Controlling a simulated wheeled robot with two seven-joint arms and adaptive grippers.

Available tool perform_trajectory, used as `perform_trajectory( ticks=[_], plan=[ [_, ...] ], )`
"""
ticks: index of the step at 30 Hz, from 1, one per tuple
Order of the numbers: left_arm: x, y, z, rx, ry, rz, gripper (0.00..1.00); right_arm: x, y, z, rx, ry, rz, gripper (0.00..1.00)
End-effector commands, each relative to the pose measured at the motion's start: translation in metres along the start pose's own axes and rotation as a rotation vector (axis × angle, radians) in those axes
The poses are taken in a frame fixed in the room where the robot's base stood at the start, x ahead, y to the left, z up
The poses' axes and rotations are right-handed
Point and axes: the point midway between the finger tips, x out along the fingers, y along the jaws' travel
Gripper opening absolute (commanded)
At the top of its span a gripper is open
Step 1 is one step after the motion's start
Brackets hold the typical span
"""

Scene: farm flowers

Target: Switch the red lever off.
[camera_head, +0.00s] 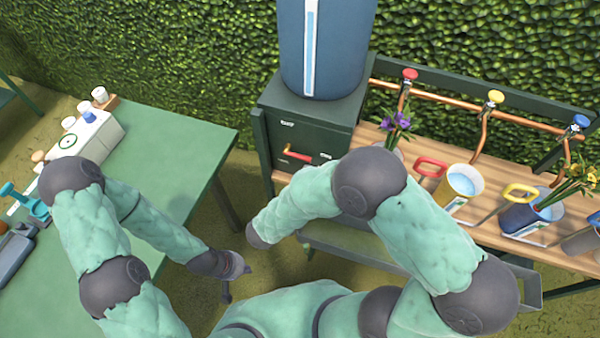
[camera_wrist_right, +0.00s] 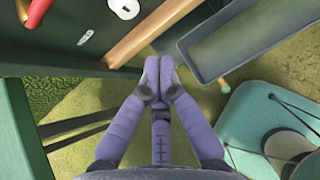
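The red lever (camera_head: 298,153) is on the front of the dark green cabinet (camera_head: 320,118), under the blue tank. It lies nearly level, its handle reaching right and slightly down. Small white labels are around it, too small to read. A red part, seemingly the lever, shows at the top left of the right wrist view (camera_wrist_right: 38,12). My right gripper (camera_wrist_right: 158,68) has its fingertips together and empty, below and to the right of the lever; my arm hides it in the head view. My left gripper (camera_head: 236,274) hangs between the table and cabinet, apart from the lever; its finger opening is unclear.
The blue tank (camera_head: 326,50) stands on the cabinet. A wooden bench at right holds a yellow bucket (camera_head: 461,184), a blue bucket (camera_head: 521,216) and flowers, under a copper pipe with red, yellow and blue taps. A green table (camera_head: 190,140) is at left. A grey trough (camera_wrist_right: 246,40) is beside my right gripper.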

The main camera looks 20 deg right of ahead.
Motion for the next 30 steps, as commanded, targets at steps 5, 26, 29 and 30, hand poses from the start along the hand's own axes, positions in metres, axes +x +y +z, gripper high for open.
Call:
perform_trajectory(
  ticks=[5, 26, 29, 30],
  plan=[
    [0.009, -0.003, -0.001, 0.0, 0.0, 0.0, 0.0, -0.012, 0.027, 0.022, -0.072, -0.168, 0.101, 0.0],
    [0.022, -0.008, -0.001, 0.0, 0.0, 0.0, 0.0, 0.017, 0.033, 0.03, -0.078, -0.191, 0.11, 0.0],
    [0.03, -0.011, -0.001, 0.0, 0.0, 0.0, 0.0, 0.036, 0.035, 0.033, -0.078, -0.191, 0.108, 0.0],
    [0.033, -0.012, -0.001, 0.0, 0.0, 0.0, 0.0, 0.044, 0.036, 0.034, -0.079, -0.191, 0.109, 0.0]
  ],
)
